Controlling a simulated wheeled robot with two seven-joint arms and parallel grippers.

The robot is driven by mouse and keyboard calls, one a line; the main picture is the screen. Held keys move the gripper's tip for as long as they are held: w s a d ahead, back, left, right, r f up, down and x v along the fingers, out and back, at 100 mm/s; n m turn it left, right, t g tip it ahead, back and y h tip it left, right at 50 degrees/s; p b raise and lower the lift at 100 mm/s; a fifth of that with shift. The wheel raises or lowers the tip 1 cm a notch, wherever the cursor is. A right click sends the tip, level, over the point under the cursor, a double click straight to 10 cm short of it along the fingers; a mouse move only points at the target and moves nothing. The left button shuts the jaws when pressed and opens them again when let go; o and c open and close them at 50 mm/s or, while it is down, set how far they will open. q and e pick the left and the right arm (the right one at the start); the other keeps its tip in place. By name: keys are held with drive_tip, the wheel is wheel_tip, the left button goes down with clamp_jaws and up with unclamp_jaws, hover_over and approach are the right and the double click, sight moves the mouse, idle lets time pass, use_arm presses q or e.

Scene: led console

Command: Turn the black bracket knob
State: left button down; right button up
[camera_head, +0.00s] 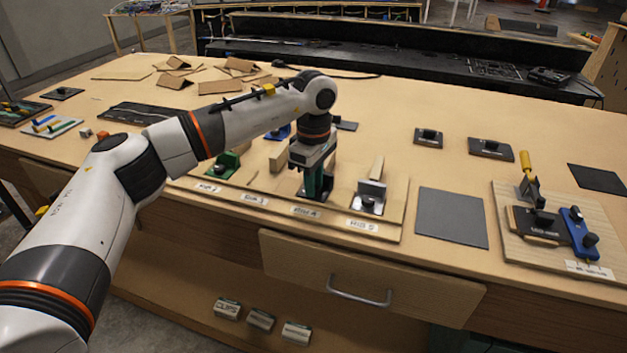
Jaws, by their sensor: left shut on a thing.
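A wooden board (392,226) on the table carries a row of small bracket fixtures with white labels along its front edge. My left gripper (312,180) points straight down over the third fixture from the left and is shut on its knob. That fixture has a dark, black-looking bracket base (318,196); the knob itself is hidden between the fingers. To its right stands a silver bracket (368,197) with a dark knob, and to its left a green bracket (222,165). My right gripper is not in view.
A grey mat (452,217) lies right of the board. Beyond it, another wooden board (510,238) holds a yellow-handled clamp and a blue part. Small black fixtures (428,138) stand farther back. A drawer (365,282) sits below the table edge.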

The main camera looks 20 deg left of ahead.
use_arm(q)
drive_tip(key=shift+w+r+m, duration=0.15)
drive_tip(key=shift+r+m, duration=0.2)
drive_tip(key=shift+m, duration=0.25)
idle(1.3)
idle(0.4)
drive_tip(key=c, duration=1.5)
unclamp_jaws()
drive_tip(key=shift+f, duration=0.1)
wheel_tip(320, 180, up, 12)
drive_tip(key=b, duration=0.1)
